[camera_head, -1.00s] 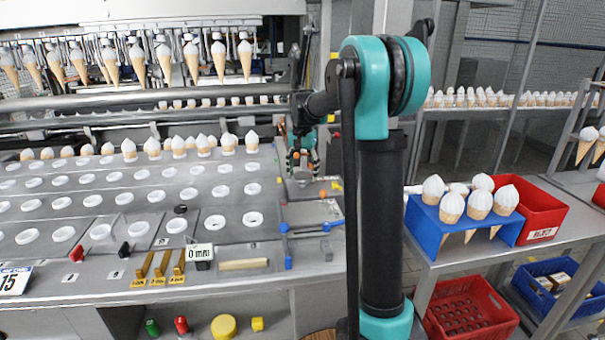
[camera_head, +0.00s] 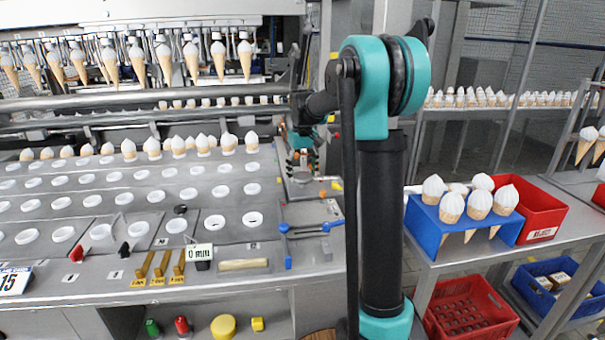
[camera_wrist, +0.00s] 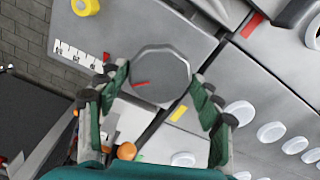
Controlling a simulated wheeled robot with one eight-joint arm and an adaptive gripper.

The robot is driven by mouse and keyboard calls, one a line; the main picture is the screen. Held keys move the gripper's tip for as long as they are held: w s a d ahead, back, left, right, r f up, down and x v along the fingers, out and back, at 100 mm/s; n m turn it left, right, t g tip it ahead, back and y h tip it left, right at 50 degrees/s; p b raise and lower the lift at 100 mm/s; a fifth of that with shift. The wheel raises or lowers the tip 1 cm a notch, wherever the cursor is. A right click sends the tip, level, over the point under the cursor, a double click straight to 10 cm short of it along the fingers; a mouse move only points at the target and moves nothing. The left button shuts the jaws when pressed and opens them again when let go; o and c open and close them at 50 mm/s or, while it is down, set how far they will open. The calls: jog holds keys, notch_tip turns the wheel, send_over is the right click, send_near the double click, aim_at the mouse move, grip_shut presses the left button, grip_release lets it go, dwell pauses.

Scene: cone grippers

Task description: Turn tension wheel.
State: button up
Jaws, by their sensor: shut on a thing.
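The tension wheel (camera_wrist: 160,76) is a grey many-sided knob with a short red mark on its face, in the upper middle of the wrist view. My gripper (camera_wrist: 160,84) has its green fingers on both sides of the wheel and is shut on it. In the head view my gripper (camera_head: 302,158) is low over the right end of the machine's deck. The wheel is small there and largely hidden under the fingers.
A white ruled scale (camera_wrist: 78,56) and a yellow round part (camera_wrist: 85,6) are near the wheel. The deck (camera_head: 140,210) has rows of white-rimmed holes, some with cones. A blue cone holder (camera_head: 430,228) and red crate (camera_head: 540,212) stand at right.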

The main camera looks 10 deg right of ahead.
aim_at(303, 176)
jog(key=n, duration=0.4)
jog(key=shift+n, duration=2.2)
jog(key=o, duration=1.2)
jog(key=shift+c, duration=0.2)
jog(key=shift+r, duration=0.1)
notch_tip(303, 176, up, 12)
